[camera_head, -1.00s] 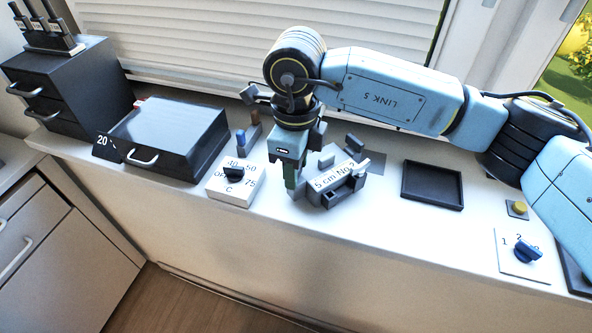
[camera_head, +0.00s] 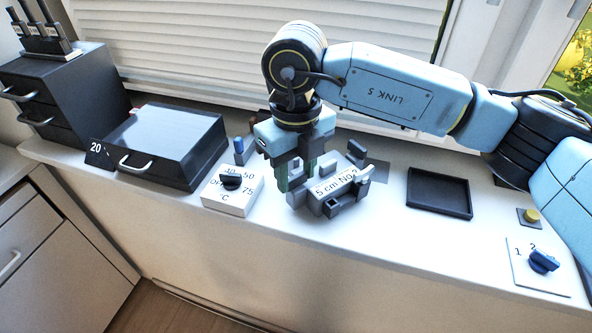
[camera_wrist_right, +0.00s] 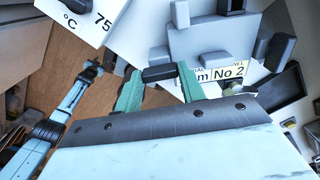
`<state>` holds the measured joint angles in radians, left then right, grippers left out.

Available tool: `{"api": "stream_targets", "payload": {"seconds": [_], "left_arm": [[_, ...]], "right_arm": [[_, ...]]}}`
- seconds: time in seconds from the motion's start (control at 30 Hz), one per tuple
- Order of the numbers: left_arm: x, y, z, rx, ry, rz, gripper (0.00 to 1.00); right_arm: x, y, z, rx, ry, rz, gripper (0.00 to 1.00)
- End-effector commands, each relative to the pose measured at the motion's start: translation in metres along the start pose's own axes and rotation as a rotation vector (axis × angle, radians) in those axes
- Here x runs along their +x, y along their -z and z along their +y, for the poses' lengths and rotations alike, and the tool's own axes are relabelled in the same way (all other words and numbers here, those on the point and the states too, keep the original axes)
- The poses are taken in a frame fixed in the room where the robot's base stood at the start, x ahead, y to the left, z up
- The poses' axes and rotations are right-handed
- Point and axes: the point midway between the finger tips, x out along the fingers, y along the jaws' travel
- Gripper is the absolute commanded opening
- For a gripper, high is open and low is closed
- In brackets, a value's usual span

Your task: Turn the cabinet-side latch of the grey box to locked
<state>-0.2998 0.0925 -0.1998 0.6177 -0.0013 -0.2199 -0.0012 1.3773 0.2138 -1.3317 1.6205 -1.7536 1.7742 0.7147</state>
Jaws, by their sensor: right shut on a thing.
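The grey box (camera_head: 338,182), labelled "5 cm No 2", lies on the white sill; it also shows in the right wrist view (camera_wrist_right: 208,45). My right gripper (camera_head: 294,180) points down at the box's left, cabinet-side edge. Its green fingers in the right wrist view (camera_wrist_right: 158,78) are shut on the dark cabinet-side latch (camera_wrist_right: 158,73), with one finger on each side. In the head view the gripper largely hides this latch, and I cannot read its setting. Another latch (camera_head: 364,174) stands at the box's right end.
A white dial box (camera_head: 230,195) stands close left of my right gripper. Further left are a dark case (camera_head: 160,150) and a dark drawer cabinet (camera_head: 65,100). To the right are an empty black tray (camera_head: 439,192), a yellow button (camera_head: 532,215) and a blue switch (camera_head: 543,261).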

Motion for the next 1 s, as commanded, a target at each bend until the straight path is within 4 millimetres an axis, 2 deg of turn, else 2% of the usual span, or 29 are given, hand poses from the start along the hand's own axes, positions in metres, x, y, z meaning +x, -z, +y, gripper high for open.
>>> {"api": "stream_targets", "payload": {"seconds": [0.13, 0.4, 0.43, 0.57, 0.87, 1.0], "left_arm": [[0.0, -0.002, -0.006, 0.003, 0.008, -0.003, 0.36], [0.0, -0.001, -0.006, 0.003, 0.008, -0.002, 0.36], [0.0, -0.001, -0.006, 0.002, 0.007, -0.002, 0.36], [0.0, 0.0, -0.002, 0.0, 0.003, -0.001, 0.36], [0.0, 0.002, 0.004, -0.003, -0.005, 0.002, 0.36], [0.0, 0.002, 0.004, -0.003, -0.005, 0.002, 0.36]], "right_arm": [[-0.001, 0.0, 0.0, 0.006, 0.0, -0.001, 0.17], [-0.001, 0.0, 0.0, 0.005, 0.0, -0.002, 0.17], [-0.001, 0.0, 0.0, 0.005, 0.0, -0.002, 0.43], [-0.001, 0.0, 0.0, 0.005, 0.0, -0.001, 0.6], [-0.001, 0.0, 0.0, 0.005, 0.0, -0.001, 0.62], [-0.013, -0.001, 0.0, 0.005, 0.0, -0.004, 0.62]]}}
